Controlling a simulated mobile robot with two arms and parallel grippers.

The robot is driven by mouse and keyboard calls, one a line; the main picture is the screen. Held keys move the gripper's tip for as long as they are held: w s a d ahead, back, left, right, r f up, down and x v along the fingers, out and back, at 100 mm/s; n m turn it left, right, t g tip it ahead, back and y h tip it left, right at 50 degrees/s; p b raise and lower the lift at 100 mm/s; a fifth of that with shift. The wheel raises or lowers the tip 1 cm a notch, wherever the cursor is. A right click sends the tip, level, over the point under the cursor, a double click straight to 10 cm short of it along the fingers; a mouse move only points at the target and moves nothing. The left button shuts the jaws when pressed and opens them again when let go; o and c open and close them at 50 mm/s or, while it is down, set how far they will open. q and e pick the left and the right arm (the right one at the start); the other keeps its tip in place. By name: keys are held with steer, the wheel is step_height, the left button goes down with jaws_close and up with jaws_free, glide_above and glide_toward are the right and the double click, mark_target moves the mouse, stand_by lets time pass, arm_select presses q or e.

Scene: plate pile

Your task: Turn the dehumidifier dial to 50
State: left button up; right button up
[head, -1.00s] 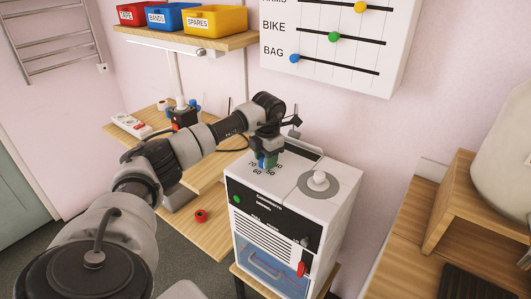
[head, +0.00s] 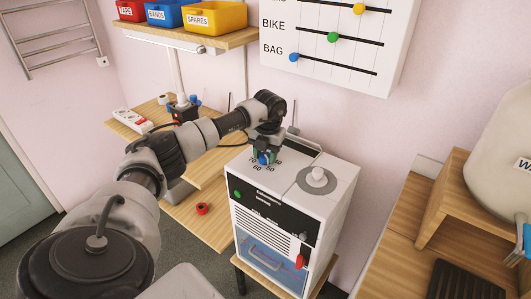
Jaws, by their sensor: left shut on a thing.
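The dehumidifier (head: 335,205) is a white box with a black front panel, standing on a small wooden stand. Its dial is on the top face, with printed numbers around it, 60 and 70 among them; my gripper hides most of it and I cannot read where it points. My left gripper (head: 264,157) comes down from above onto the dial and is shut on it. A blue part shows between or beside the fingertips. My right gripper is not in view.
A red tape roll (head: 202,209) lies on the wooden desk at left. A shelf with bins hangs above. A wooden bench (head: 395,235) stands at right.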

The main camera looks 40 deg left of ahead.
mark_target(267, 155)
arm_select(q)
steer(key=shift+r, duration=0.1)
steer(key=o, duration=0.9)
steer(key=r, duration=0.7)
steer(key=r+b, duration=0.1)
steer(key=r, duration=0.2)
steer(key=shift+w+d+r, duration=0.15)
steer(key=shift+d+r, duration=0.1)
steer(key=shift+r, duration=0.1)
